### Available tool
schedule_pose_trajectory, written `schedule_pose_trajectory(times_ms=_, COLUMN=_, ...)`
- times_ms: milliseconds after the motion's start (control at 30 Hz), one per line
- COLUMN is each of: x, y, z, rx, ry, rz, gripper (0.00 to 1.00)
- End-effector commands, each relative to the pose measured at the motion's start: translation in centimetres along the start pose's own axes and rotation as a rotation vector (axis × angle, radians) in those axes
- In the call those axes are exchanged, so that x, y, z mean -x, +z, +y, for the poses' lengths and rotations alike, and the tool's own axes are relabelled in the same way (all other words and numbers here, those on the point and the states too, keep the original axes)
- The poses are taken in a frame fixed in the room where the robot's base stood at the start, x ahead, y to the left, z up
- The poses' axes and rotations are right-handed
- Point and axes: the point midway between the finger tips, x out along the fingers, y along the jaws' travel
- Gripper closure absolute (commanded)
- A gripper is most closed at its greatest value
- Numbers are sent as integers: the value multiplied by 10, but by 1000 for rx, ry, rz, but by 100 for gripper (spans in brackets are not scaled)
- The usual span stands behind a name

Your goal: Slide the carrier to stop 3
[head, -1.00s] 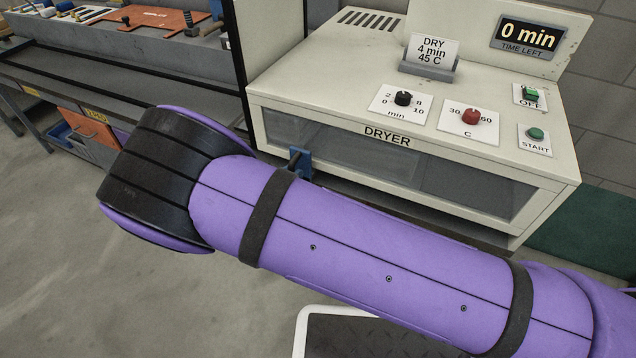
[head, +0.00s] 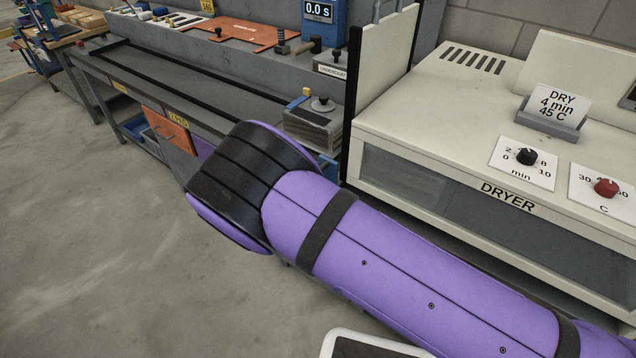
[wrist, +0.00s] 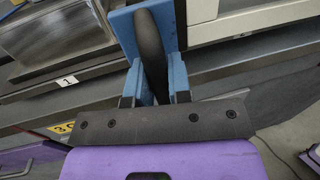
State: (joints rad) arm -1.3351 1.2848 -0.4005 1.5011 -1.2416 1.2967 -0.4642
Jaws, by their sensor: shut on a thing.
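A grey metal box with a dark top and a round black knob (head: 318,120) stands at the right end of the long bench in the head view; it looks like the carrier. In the wrist view a grey metal box (wrist: 58,38) fills the upper left, above a white label marked 1 (wrist: 67,82). My gripper (wrist: 153,50) has blue fingers, shut on a dark upright handle (wrist: 150,55). I cannot tell how the handle joins the box. In the head view my purple arm hides most of the gripper.
Dark rails (head: 180,82) run along the bench, left of the box, and look clear. A cream dryer (head: 440,130) stands close on the right, behind a black-edged panel. An orange board (head: 240,32) and tools lie on the back ledge. An orange panel (head: 168,130) is below.

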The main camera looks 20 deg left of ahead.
Motion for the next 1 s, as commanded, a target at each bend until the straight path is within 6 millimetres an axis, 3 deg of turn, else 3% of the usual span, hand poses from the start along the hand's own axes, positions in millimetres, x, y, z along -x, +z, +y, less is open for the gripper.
schedule_pose_trajectory(times_ms=433, x=2, y=-1, z=0, rx=1, ry=2, rz=2, gripper=100)
schedule_pose_trajectory(times_ms=467, x=2, y=-1, z=0, rx=1, ry=2, rz=2, gripper=77)
schedule_pose_trajectory(times_ms=567, x=1, y=-1, z=0, rx=1, ry=1, rz=2, gripper=57)
schedule_pose_trajectory(times_ms=867, x=2, y=-1, z=0, rx=1, ry=1, rz=1, gripper=57)
schedule_pose_trajectory(times_ms=1000, x=14, y=-1, z=0, rx=1, ry=3, rz=2, gripper=57)
